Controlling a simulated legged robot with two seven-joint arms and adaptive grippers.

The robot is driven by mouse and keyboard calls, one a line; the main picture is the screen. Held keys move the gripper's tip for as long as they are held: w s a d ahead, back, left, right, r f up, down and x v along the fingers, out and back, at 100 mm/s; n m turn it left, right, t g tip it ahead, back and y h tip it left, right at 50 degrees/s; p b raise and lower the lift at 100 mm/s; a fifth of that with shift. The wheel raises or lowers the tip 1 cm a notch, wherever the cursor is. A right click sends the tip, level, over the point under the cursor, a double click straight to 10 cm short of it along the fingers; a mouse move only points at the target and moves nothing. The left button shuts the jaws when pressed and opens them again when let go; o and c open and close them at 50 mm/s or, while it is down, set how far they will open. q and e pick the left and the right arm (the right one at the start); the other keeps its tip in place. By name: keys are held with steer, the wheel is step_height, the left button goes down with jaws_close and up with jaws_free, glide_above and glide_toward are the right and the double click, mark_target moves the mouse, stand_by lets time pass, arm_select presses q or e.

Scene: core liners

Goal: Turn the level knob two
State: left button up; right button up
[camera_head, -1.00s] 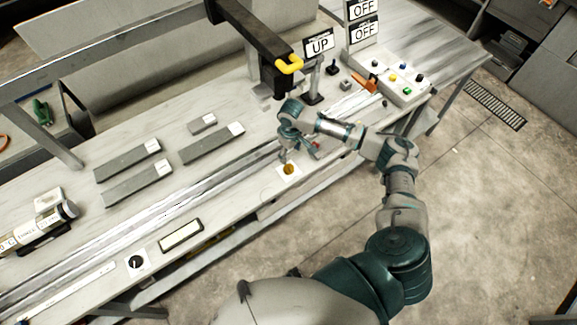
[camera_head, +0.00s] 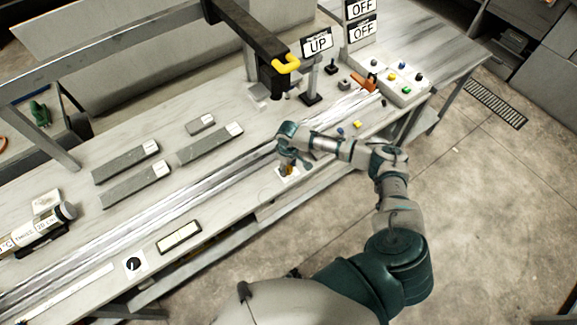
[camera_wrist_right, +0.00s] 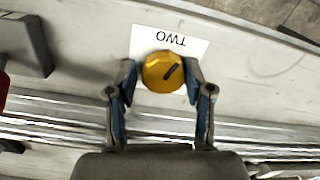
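The yellow knob (camera_wrist_right: 161,76) has a dark mark on its face. It sits on a white label (camera_wrist_right: 194,49) that reads TWO, upside down in the right wrist view. In the head view the knob (camera_head: 288,170) shows small and partly hidden at the bench's front edge. My right gripper (camera_wrist_right: 161,80) is open, with one finger on each side of the knob. A small gap shows on the left; on the right I cannot tell whether the finger touches. In the head view my right gripper (camera_head: 288,164) is over the knob. My left gripper is not in view.
A black knob (camera_head: 134,264) on a white plate lies far left along the bench front. Grey blocks (camera_head: 135,185) lie behind the metal rails (camera_head: 160,217). A button box (camera_head: 403,83) and a post with an UP sign (camera_head: 317,44) stand beyond my right arm.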

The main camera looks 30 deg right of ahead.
steer(key=shift+d, duration=0.25)
steer(key=c, duration=0.4)
steer(key=shift+a+r, duration=0.15)
steer(key=shift+a, duration=0.3)
steer(key=shift+w+a, duration=0.1)
steer(key=shift+a, duration=0.1)
steer(key=m+p, duration=0.1)
steer(key=p, duration=0.1)
steer(key=m+p, duration=0.1)
steer(key=p, duration=0.2)
steer(key=m+p, duration=0.2)
steer(key=p, duration=0.1)
steer(key=shift+d+r, duration=0.25)
steer(key=shift+r, duration=0.05)
steer(key=shift+w+m, duration=0.1)
steer(key=shift+m, duration=0.3)
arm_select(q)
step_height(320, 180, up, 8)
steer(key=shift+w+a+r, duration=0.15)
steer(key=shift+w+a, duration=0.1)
arm_select(e)
steer(key=shift+f, duration=0.15)
